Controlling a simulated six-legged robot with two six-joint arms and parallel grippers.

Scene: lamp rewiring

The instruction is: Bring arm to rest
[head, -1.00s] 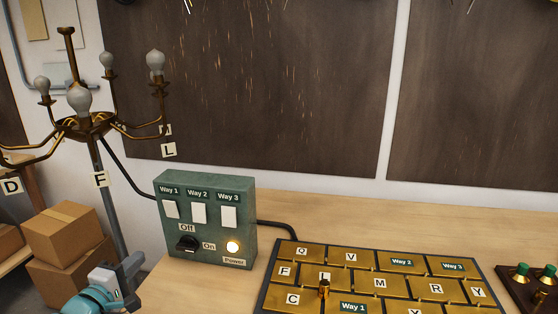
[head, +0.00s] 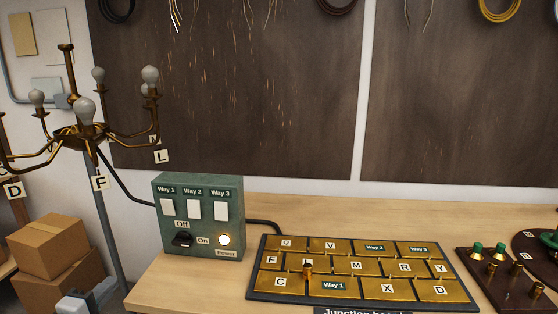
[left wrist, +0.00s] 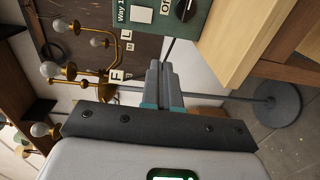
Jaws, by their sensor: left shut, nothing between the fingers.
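My left gripper (head: 98,298) shows at the bottom left of the head view, low in front of the boxes and left of the bench. In the left wrist view its two fingers (left wrist: 161,72) are together with nothing between them. It is apart from the chandelier (head: 82,133), whose bulbs and lettered arms hang at the left, and apart from the green switch box (head: 198,250). The switch box also shows in the left wrist view (left wrist: 187,32). My right gripper is in neither view.
The brass-plated junction board (head: 345,290) lies on the wooden bench (head: 165,285). A dark tray with green-topped parts (head: 490,275) is at the right. Cardboard boxes (head: 48,250) stand at the left. A round stand base (left wrist: 276,110) is on the floor.

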